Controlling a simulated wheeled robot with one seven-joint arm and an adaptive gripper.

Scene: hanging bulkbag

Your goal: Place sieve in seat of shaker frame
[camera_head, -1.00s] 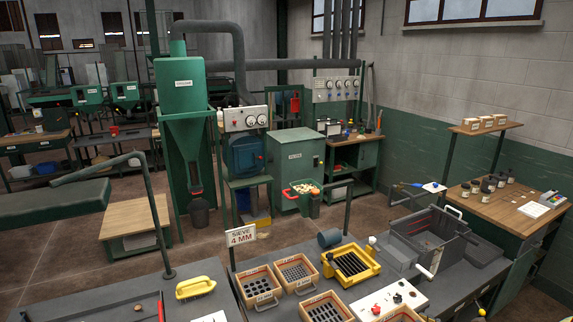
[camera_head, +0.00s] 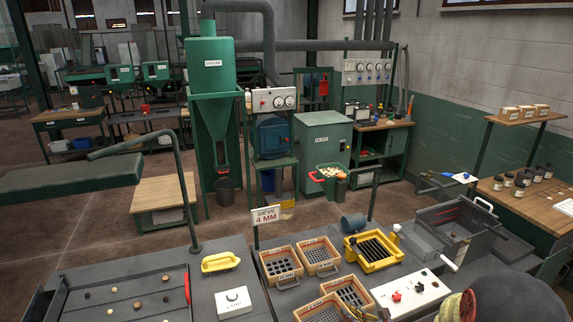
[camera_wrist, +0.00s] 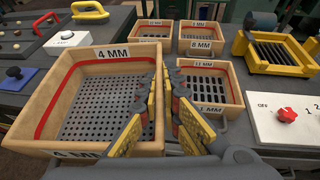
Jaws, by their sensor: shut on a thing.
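The 4 MM sieve (camera_wrist: 95,105), a wooden box with a perforated floor and a red inner band, fills the left of the wrist view. Part of it shows at the bottom edge of the head view (camera_head: 320,313). My gripper (camera_wrist: 166,98) is shut on its right wall, one yellow-padded finger inside and the other outside. I cannot tell whether the sieve is lifted. A yellow frame (camera_head: 374,251) with dark bars, likely the shaker frame, stands behind and to the right; it also shows in the wrist view (camera_wrist: 277,55). It holds no wooden sieve.
Several other wooden sieves stand close by, including the 11 MM (camera_wrist: 208,85) beside my gripper and the 8 MM (camera_wrist: 201,40) behind. A white control box (camera_head: 408,294) lies right. A grey box with a crank (camera_head: 440,228) stands farther right. A sign (camera_head: 265,214) reads SIEVE 4 MM.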

